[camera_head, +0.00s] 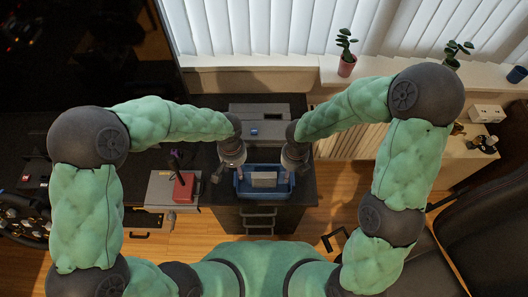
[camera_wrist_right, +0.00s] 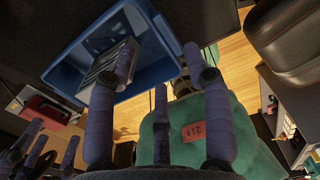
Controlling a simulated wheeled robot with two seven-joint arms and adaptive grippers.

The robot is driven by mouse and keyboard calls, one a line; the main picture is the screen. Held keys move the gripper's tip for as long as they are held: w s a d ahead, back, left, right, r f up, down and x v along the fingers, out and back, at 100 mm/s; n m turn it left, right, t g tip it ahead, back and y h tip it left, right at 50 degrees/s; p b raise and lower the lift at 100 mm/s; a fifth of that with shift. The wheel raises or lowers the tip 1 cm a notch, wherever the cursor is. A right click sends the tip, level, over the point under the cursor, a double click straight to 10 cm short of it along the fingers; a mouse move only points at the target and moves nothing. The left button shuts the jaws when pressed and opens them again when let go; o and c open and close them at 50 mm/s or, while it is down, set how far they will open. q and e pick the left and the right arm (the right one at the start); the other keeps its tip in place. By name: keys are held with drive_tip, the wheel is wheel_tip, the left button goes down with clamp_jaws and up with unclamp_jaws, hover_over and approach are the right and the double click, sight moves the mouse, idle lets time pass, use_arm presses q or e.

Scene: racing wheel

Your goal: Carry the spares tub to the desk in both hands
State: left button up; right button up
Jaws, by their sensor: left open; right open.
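The blue spares tub (camera_head: 264,194) stands on a dark drawer cabinet, with a grey boxy item (camera_head: 264,179) inside. The tub also shows in the right wrist view (camera_wrist_right: 72,52). My left gripper (camera_head: 227,172) is open at the tub's left end, with its fingers low beside the end wall. My right gripper (camera_head: 296,170) is open at the right end. In the right wrist view its fingers (camera_wrist_right: 158,65) overlap the tub's near side. I cannot tell whether any finger touches the tub.
A grey case (camera_head: 262,112) lies behind the tub on the cabinet. A red box (camera_head: 184,187) sits on a grey unit to the left. A sill with potted plants (camera_head: 347,62) runs behind. A black chair (camera_head: 487,215) stands right. Wooden floor shows in front.

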drive_tip(key=shift+r, duration=1.4)
